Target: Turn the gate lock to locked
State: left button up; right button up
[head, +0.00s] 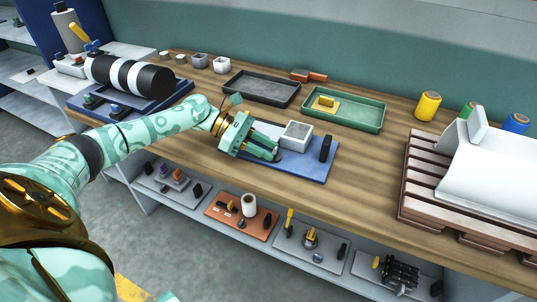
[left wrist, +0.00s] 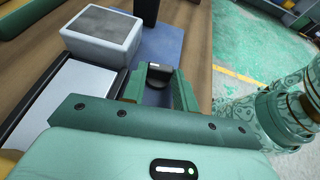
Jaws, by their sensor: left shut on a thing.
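A small black knob, which looks like the gate lock (left wrist: 160,75), stands on a blue base plate (head: 315,166) on the workbench. My left gripper (head: 272,153) reaches in from the left, low over the front of the plate. In the left wrist view its two green fingers (left wrist: 160,84) are shut around the black knob. The fingers hide the knob's lower part, and I cannot read which way it is set. A light grey box with a grey top (head: 296,134) sits behind the gripper, also in the left wrist view (left wrist: 102,32). My right gripper is not in view.
A black upright block (head: 326,148) stands at the plate's right side. Behind are a black tray (head: 261,96) and a green tray (head: 371,119) holding a yellow block. A black-and-white striped roll (head: 130,76) lies left. A slatted wooden stand (head: 425,201) is right. Bare wood lies between.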

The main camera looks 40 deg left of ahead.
pick_arm(q)
jog(key=shift+w+m+g+h+b, duration=0.15)
jog(key=shift+m+g+h+b, duration=0.15)
jog(key=shift+m+g+b, duration=0.4)
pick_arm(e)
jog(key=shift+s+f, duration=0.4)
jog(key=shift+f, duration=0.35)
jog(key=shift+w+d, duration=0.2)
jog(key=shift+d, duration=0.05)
pick_arm(q)
jog(key=o, duration=1)
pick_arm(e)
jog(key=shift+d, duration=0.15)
pick_arm(q)
jog(key=p+v, duration=0.1)
jog(key=v, duration=0.4)
jog(key=shift+a+r, duration=0.3)
jog(key=shift+p+v, duration=1.25)
jog(key=shift+v, duration=4.05)
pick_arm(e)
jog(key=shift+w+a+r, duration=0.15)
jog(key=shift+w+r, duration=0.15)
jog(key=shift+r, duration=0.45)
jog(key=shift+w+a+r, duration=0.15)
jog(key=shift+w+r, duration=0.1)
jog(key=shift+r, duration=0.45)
pick_arm(q)
jog(key=shift+f, duration=0.2)
